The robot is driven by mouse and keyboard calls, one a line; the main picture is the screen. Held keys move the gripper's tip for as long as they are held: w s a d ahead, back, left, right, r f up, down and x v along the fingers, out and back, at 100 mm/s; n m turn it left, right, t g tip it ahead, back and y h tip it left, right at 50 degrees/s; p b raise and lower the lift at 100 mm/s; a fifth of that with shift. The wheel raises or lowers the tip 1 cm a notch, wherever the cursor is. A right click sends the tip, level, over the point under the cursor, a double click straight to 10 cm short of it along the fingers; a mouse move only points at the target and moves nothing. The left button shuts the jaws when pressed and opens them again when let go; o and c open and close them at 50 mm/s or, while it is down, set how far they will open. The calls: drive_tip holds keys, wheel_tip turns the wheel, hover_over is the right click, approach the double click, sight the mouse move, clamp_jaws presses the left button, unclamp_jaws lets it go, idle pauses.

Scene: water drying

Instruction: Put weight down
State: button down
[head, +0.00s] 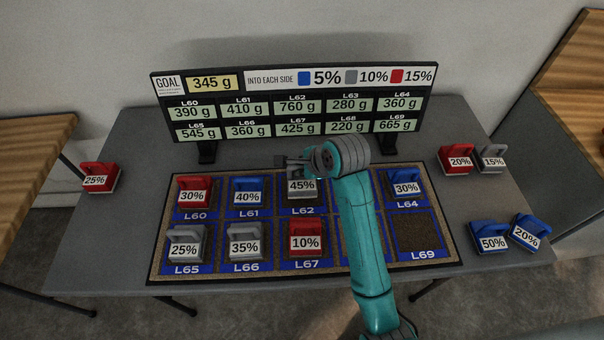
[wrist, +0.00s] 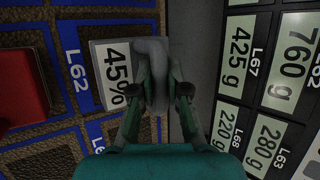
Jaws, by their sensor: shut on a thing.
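The grey 45% weight (head: 302,187) is at the L62 cell of the mat (head: 157,262), upright, with the L62 label showing in front of it. My gripper (head: 290,162) is above it and shut on its handle. In the wrist view the same grey weight (wrist: 113,72) shows its 45% label, with my gripper (wrist: 158,92) closed around its handle. I cannot tell whether its base touches the cell.
The display board (head: 295,105) stands behind the mat, showing goal 345 g and L62 at 760 g. Cell L69 (head: 418,235) is empty. My arm hides most of L63 and L68. A red 10% weight (head: 305,238) is at L67. Loose weights lie at both table sides.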

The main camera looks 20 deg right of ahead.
sight(301, 177)
drive_tip(key=shift+f, duration=1.55)
drive_tip(key=shift+f, duration=0.1)
drive_tip(key=c, duration=1.2)
unclamp_jaws()
drive_tip(key=shift+o, duration=0.2)
drive_tip(key=v, duration=1.2)
drive_tip(key=shift+s, duration=0.1)
